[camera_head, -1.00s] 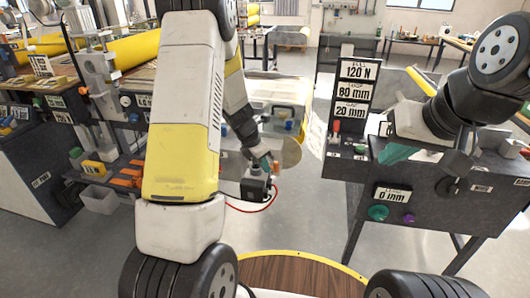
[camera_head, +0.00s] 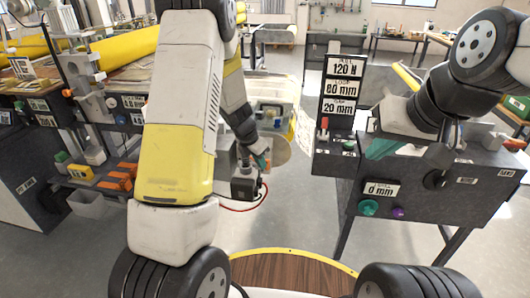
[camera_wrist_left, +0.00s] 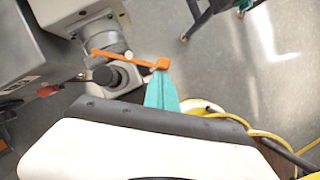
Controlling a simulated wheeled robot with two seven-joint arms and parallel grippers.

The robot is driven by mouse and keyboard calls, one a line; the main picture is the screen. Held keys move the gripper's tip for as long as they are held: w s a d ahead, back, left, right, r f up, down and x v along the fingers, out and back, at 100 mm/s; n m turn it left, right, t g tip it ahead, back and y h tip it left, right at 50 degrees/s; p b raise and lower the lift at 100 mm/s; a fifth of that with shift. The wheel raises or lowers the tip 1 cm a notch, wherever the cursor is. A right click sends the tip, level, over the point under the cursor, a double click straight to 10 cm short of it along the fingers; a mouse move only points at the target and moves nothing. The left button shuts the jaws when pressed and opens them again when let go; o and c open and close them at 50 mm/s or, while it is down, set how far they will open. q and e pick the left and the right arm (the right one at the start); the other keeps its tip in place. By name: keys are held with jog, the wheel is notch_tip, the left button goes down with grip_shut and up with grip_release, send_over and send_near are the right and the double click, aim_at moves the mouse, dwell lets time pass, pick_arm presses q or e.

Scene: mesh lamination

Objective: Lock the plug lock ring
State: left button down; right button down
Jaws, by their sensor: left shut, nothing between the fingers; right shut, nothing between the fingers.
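My left gripper (camera_head: 263,161) is low in the middle of the head view, beside a small grey and black box with a red cable (camera_head: 245,185). In the left wrist view its teal fingers (camera_wrist_left: 161,92) are shut and empty. An orange lever-like piece (camera_wrist_left: 130,60) ends right at the fingertips; I cannot tell whether they touch. Beside it is a round black plug-like part (camera_wrist_left: 105,76) on a grey housing. I cannot make out a lock ring for certain. My right gripper (camera_head: 384,148) is shut in front of the dark console, its teal fingers partly hidden.
The dark console (camera_head: 430,205) with labels and knobs stands at the right. A workbench with yellow rolls (camera_head: 125,47) and orange blocks (camera_head: 120,178) is at the left. Yellow and black cables (camera_wrist_left: 245,128) run close to my left gripper. Grey floor lies between.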

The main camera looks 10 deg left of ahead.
aim_at(269, 161)
pick_arm(q)
jog(key=d+n, duration=0.1)
jog(key=n, duration=0.1)
jog(key=w+d+n+y, duration=0.1)
jog(key=n, duration=0.1)
jog(key=shift+d+t, duration=0.25)
jog(key=shift+t, duration=0.15)
jog(key=shift+w+d+n+y, duration=0.1)
jog(key=shift+w+n+y, duration=0.1)
jog(key=shift+n+y, duration=0.2)
jog(key=shift+w+d, duration=0.15)
jog(key=shift+w, duration=0.1)
jog(key=shift+s+a, duration=0.15)
jog(key=shift+a, duration=0.6)
